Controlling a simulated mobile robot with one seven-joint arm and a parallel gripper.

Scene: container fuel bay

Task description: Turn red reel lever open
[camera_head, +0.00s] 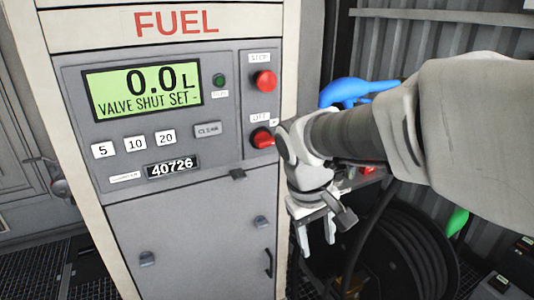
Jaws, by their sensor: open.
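My gripper (316,243) is open and empty, its fingers pointing down, in front of the right edge of the fuel dispenser (190,235). A dark hose reel (425,255) stands behind and to the right of the gripper. Another red part (367,170) shows just under my arm. I cannot tell which of these is the reel lever, or its position; my arm and gripper hide much of this area.
The dispenser's display (143,91) reads "0.0 L" and "VALVE SHUT SET -". A red button (264,81) and a red switch (262,138) sit on its panel. A blue nozzle (345,92) is behind my arm. A green object (456,222) is at the right.

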